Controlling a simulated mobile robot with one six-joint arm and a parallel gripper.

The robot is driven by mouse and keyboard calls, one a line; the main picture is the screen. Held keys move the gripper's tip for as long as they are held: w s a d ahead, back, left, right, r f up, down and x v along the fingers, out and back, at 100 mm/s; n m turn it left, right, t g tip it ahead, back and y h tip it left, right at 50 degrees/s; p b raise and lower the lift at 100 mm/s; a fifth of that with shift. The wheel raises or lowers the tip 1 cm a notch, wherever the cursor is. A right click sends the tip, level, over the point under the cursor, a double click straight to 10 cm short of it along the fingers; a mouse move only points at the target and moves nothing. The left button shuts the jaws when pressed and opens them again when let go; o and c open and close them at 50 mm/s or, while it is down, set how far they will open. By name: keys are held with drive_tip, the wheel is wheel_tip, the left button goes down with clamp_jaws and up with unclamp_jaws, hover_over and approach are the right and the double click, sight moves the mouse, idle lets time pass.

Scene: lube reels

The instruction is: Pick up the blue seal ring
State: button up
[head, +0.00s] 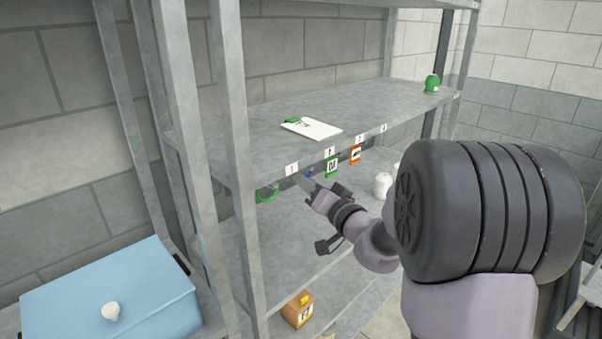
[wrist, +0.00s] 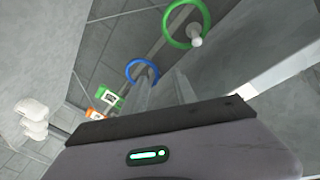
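The blue seal ring (wrist: 142,70) hangs under a shelf. In the wrist view it shows just beyond and left of the tips of my gripper (wrist: 165,76). The two fingers stand apart with nothing seen between them. In the head view only a small bit of the blue ring (head: 309,173) shows under the shelf edge, close to my gripper (head: 301,181). I cannot tell whether a finger touches the ring. A green ring (wrist: 186,24) hangs at the upper right in the wrist view, with a white ball-ended peg; the green ring (head: 267,195) also shows in the head view.
The grey shelf (head: 240,140) lies just above my gripper, with numbered tags along its edge. Green and orange cards (head: 355,155) hang right of the ring. White bottles (head: 383,184) and a yellow-orange box (head: 298,311) stand lower. A blue case (head: 110,290) is at left.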

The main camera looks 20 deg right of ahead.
drive_tip(key=w, duration=0.5)
drive_tip(key=shift+w+d, duration=0.2)
drive_tip(key=shift+w, duration=0.2)
drive_tip(key=shift+s, duration=0.1)
clamp_jaws()
